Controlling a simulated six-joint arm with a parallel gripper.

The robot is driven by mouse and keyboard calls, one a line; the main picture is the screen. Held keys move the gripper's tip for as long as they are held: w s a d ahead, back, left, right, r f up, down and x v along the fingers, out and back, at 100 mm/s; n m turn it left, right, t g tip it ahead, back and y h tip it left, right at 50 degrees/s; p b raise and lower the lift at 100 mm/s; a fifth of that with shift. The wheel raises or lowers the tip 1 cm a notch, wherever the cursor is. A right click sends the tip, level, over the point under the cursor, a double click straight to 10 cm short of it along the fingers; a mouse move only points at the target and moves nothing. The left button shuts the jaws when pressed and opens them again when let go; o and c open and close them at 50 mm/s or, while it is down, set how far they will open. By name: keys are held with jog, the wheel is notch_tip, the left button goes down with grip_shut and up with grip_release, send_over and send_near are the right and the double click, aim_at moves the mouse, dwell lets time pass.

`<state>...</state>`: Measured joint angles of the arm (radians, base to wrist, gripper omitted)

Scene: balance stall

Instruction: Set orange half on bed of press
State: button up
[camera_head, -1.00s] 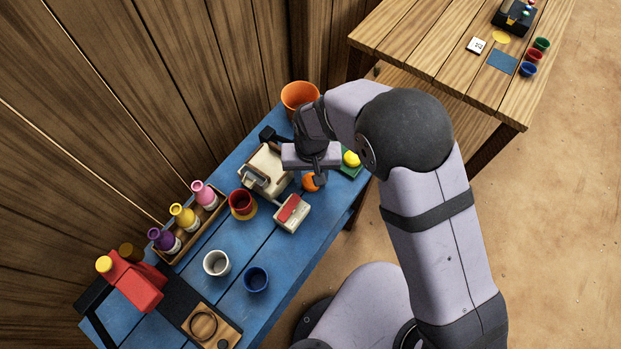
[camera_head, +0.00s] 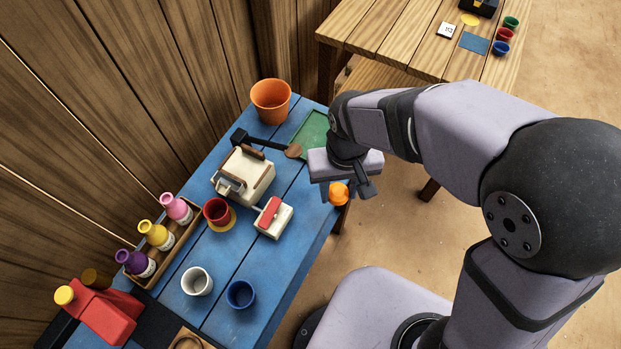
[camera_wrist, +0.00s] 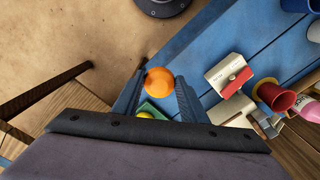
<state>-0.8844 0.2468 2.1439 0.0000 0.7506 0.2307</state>
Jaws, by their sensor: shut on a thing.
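The orange half (camera_head: 338,194) is held between the two fingers of my gripper (camera_head: 342,192), over the table's near right edge in the head view. In the wrist view the orange half (camera_wrist: 159,81) sits between the fingertips (camera_wrist: 160,90), a round orange face toward the camera. The cream machine (camera_head: 246,172) with a dark lever looks like the press; it stands on the blue table, left of my gripper and apart from it. Its bed is too small to make out.
A cream block with a red top (camera_head: 272,216) and a red cup (camera_head: 217,212) stand before the press. An orange bucket (camera_head: 271,101) and a green board (camera_head: 312,134) are behind. A yellow thing (camera_wrist: 147,115) shows below the orange half in the wrist view.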

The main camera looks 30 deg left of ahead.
jog(key=d+b, duration=0.1)
jog(key=d, duration=0.6)
jog(key=shift+d, duration=0.3)
jog(key=shift+m, duration=0.4)
jog(key=a+r, duration=0.1)
jog(key=a, duration=0.1)
jog(key=w+a+r+p, duration=0.1)
jog(key=a, duration=0.2)
jog(key=w+a+r, duration=0.1)
jog(key=a, duration=0.1)
jog(key=shift+a+r+p, duration=0.2)
jog(key=shift+p, duration=0.15)
jog(key=a+r+m+p, duration=0.1)
jog(key=a+r+p, duration=0.15)
jog(key=a, duration=0.55)
jog(key=m+p, duration=0.3)
send_near(244, 169)
jog(key=shift+f+p, duration=1.4)
jog(key=shift+f, duration=1.65)
jog(key=shift+f, duration=0.1)
